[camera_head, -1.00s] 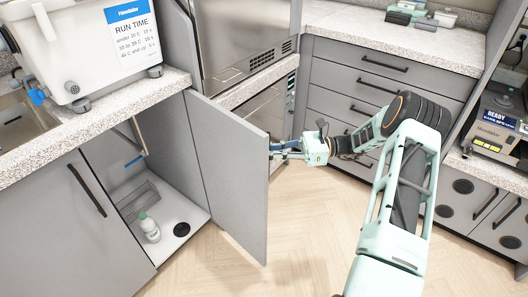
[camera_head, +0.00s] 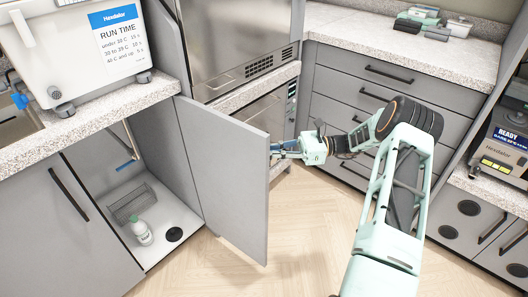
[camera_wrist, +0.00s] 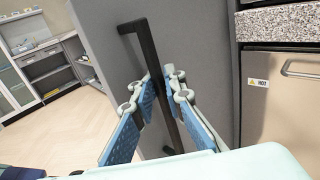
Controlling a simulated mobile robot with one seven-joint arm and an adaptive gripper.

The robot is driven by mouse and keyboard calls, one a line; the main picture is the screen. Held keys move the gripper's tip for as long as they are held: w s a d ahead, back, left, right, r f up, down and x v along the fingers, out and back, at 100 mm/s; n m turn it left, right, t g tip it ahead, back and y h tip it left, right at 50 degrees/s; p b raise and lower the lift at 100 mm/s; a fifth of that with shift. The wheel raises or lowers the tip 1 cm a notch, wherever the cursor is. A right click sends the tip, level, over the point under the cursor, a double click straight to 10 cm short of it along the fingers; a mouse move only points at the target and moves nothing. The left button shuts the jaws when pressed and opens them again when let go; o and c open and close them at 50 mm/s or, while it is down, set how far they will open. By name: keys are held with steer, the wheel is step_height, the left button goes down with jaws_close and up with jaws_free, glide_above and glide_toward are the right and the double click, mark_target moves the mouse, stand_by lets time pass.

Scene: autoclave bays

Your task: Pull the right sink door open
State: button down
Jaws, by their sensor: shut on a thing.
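The right sink door (camera_head: 232,180) is a grey panel standing swung out from the sink cabinet, showing the cabinet's inside. Its outer face fills the middle of the wrist view (camera_wrist: 100,65), with a long black bar handle (camera_wrist: 146,50) on it. My gripper (camera_head: 276,151) reaches the door's outer side from the right in the head view. In the wrist view its two blue-padded fingers (camera_wrist: 158,100) lie on either side of the handle and are shut on it. The handle is hidden behind the door in the head view.
The open cabinet holds a white bottle (camera_head: 141,232) and a wire basket (camera_head: 130,203). The left sink door (camera_head: 60,235) is closed. A drawer unit (camera_head: 375,100) stands behind my arm. A steel-fronted appliance (camera_head: 240,45) is behind the door. The wooden floor (camera_head: 290,235) is clear.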

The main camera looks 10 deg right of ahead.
steer(key=shift+d+f, duration=0.1)
steer(key=shift+d, duration=0.4)
steer(key=shift+w, duration=0.3)
steer(key=c, duration=2.3)
jaws_free()
steer(key=shift+d, duration=0.1)
steer(key=s+d, duration=0.1)
steer(key=d, duration=1)
steer(key=shift+s+d, duration=0.15)
steer(key=shift+d, duration=0.25)
